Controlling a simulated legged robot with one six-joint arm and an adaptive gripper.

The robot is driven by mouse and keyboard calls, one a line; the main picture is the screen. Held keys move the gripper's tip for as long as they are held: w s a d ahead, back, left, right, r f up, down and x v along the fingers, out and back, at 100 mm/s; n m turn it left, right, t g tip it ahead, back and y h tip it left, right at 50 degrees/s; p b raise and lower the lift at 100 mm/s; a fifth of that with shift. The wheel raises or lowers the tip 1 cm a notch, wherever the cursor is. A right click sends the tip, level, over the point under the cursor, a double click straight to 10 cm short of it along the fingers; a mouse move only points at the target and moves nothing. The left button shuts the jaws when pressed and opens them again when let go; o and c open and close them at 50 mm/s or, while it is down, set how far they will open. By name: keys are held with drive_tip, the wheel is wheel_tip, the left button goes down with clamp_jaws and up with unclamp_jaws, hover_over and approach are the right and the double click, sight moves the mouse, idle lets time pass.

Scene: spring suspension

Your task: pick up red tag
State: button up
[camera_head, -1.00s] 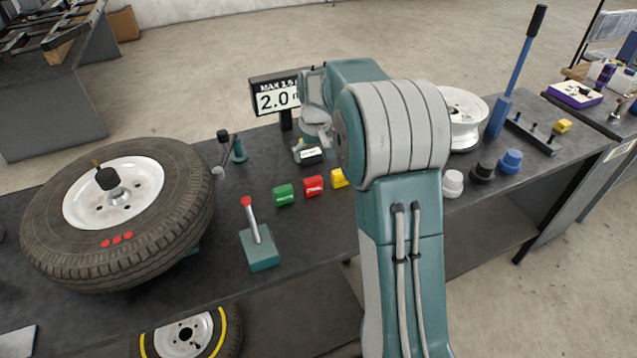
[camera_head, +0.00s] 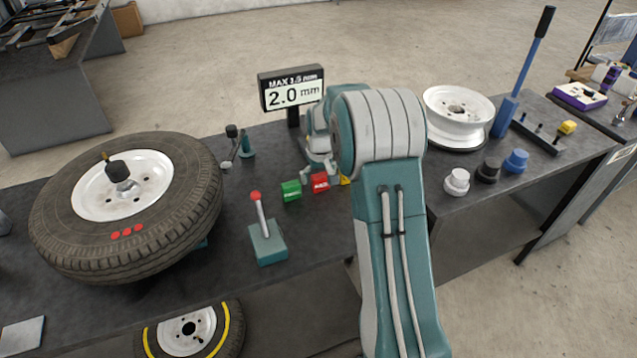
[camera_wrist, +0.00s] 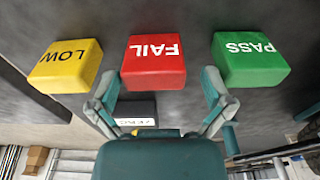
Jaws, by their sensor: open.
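The red tag (camera_head: 320,182) is a small block on the dark bench, between the green tag (camera_head: 291,190) and the yellow tag (camera_head: 346,179), which my arm partly hides. In the wrist view the red tag (camera_wrist: 153,61) reads "FAIL", the yellow tag (camera_wrist: 66,65) "LOW" and the green tag (camera_wrist: 249,60) "PASS". My gripper (camera_wrist: 160,88) is open and empty, its two fingers spread near the red tag's left and right edges. In the head view my gripper (camera_head: 319,172) is close to the red tag, partly hidden by my arm.
A red-knobbed lever (camera_head: 264,230), a gauge display (camera_head: 291,90) and a large tyre (camera_head: 60,240) are nearby. White, black and blue caps (camera_head: 457,181) stand at the right.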

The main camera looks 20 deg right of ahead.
drive_tip(key=shift+d, duration=0.15)
drive_tip(key=c, duration=0.9)
drive_tip(key=shift+d, duration=0.15)
drive_tip(key=shift+c, duration=0.2)
